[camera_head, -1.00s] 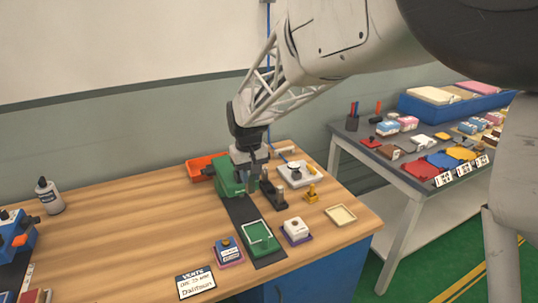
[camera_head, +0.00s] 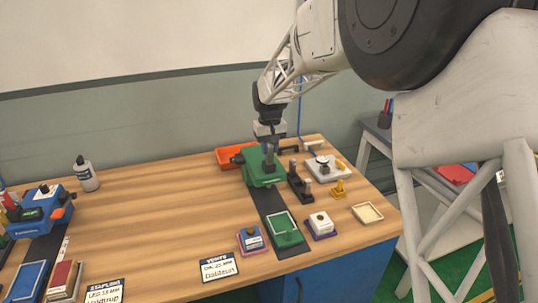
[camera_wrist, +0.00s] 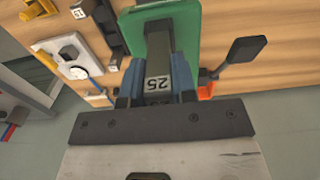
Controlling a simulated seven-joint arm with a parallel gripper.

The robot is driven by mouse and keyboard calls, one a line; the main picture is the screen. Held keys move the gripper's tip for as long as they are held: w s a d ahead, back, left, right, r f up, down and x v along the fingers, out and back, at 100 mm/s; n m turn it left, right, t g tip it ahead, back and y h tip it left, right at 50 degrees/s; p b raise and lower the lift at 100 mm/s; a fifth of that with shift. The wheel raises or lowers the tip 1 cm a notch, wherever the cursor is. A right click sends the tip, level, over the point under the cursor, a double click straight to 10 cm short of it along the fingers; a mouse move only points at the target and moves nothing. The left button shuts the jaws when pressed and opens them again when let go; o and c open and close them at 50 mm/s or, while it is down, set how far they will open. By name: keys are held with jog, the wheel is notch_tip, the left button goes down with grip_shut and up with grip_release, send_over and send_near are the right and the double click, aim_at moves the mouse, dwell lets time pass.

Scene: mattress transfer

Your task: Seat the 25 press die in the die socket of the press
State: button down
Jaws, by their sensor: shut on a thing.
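My gripper (camera_head: 269,163) is directly over the press, pointing down. In the wrist view its two bluish fingers (camera_wrist: 156,85) are shut on a grey die (camera_wrist: 157,84) marked 25. The die lies over the green press body (camera_wrist: 188,28). The die socket is hidden under the die and fingers, so I cannot tell whether the die is in it.
A black stand (camera_head: 299,184) with grey posts is close right of the press. A white dial scale (camera_head: 326,168) and a yellow stamp (camera_head: 339,188) are further right. An orange bin (camera_head: 232,156) is behind. Bare bench (camera_head: 150,190) lies to the left.

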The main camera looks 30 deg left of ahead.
jog(key=shift+w+a, duration=0.4)
jog(key=shift+w, duration=0.1)
jog(key=shift+f, duration=1.75)
jog(key=shift+f, duration=0.1)
jog(key=c, duration=0.9)
grip_release()
notch_tip(320, 180, up, 12)
jog(key=shift+r, duration=0.1)
